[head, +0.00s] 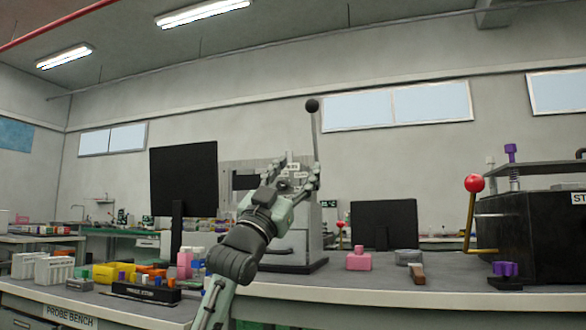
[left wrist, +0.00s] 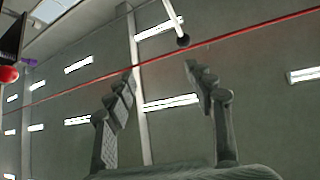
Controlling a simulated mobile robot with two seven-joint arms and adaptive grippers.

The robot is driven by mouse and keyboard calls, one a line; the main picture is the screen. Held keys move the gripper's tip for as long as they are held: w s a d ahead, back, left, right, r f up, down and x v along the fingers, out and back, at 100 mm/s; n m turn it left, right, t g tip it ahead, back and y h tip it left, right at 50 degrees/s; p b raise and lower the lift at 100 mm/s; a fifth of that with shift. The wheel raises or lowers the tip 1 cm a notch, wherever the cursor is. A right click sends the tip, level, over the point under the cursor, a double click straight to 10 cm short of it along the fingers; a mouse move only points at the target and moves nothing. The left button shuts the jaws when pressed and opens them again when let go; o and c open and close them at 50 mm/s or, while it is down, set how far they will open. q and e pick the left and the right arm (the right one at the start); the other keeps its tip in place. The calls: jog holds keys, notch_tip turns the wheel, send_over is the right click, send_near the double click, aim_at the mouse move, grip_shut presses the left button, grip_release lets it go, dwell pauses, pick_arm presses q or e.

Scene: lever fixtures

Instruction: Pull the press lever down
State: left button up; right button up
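The press lever is a thin metal rod with a black ball knob (head: 312,105). It stands almost upright above a grey machine (head: 305,235) on the bench. My left gripper (head: 299,167) is in front of that machine, below the knob, with its fingers spread and pointing up. In the left wrist view, my left gripper (left wrist: 161,72) is open with nothing between its fingers. The black knob (left wrist: 183,40) shows past the fingertips, nearer the right one, apart from it. My arm and gripper hide part of the machine and the rod's lower end. My right gripper is not in view.
A second lever with a red ball (head: 474,183) stands at a black box (head: 540,235) on the right. Dark monitors (head: 184,180) stand behind. Bins and racks (head: 115,272) fill the left bench.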

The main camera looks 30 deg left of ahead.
pick_arm(q)
jog(key=v, duration=1.2)
dwell(0.4)
